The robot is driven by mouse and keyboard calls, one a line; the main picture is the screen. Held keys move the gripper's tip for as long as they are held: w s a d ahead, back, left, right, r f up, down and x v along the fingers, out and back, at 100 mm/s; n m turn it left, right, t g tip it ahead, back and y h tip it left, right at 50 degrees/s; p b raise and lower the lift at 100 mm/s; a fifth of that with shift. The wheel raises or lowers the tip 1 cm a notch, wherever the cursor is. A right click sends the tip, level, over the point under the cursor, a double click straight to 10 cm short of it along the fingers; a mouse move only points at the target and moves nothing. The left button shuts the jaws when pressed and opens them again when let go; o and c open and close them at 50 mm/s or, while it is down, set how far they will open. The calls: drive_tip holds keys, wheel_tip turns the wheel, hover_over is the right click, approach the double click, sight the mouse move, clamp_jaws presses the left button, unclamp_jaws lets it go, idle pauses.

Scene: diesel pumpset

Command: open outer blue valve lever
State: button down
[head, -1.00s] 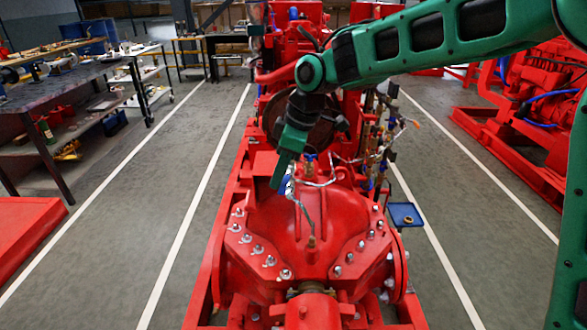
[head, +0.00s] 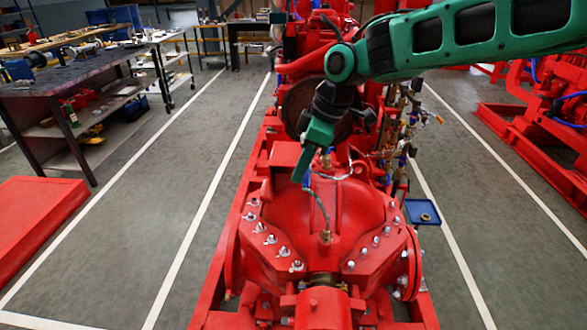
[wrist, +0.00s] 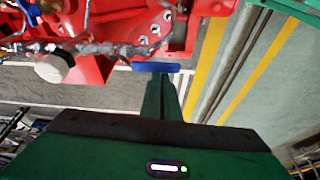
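A blue lever (wrist: 155,67) shows in the wrist view, lying crosswise just beyond my fingertips. My gripper (wrist: 163,82) points at it with its green fingers close together and nothing visible between them. Whether the fingertips touch the lever is unclear. In the head view, my gripper (head: 301,179) reaches down over the top of the red pump (head: 340,215). A small blue part (head: 307,181) shows right beside its tip, partly hidden. Which blue part is the outer lever cannot be told surely in the head view.
A braided hose (head: 322,210) runs down the pump casing near my gripper. Pipes and valves (head: 405,130) crowd the engine's right side. A blue tray (head: 423,212) sticks out at the right. Grey floor (head: 165,190) lies clear to the left, with a workbench (head: 75,80) beyond.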

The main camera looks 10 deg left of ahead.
wheel_tip(320, 180, up, 9)
drive_tip(key=shift+a+r, duration=0.15)
drive_tip(key=shift+a, duration=0.2)
idle(0.4)
drive_tip(key=s+d+f+m+t+h, duration=0.15)
drive_tip(key=d+m, duration=0.45)
drive_tip(key=d, duration=1.1)
drive_tip(key=s+d+f+m+h, duration=0.1)
drive_tip(key=s+d+f+m, duration=0.15)
drive_tip(key=d+m, duration=0.9)
drive_tip(key=s+d+f+m, duration=0.3)
drive_tip(key=s+d+f, duration=0.1)
drive_tip(key=s+d, duration=0.7)
drive_tip(key=s+d+f+m+g+h, duration=0.1)
drive_tip(key=s+d+f+m, duration=0.3)
drive_tip(key=s+d, duration=0.7)
drive_tip(key=shift+s+d+f, duration=0.2)
drive_tip(key=shift+f, duration=0.15)
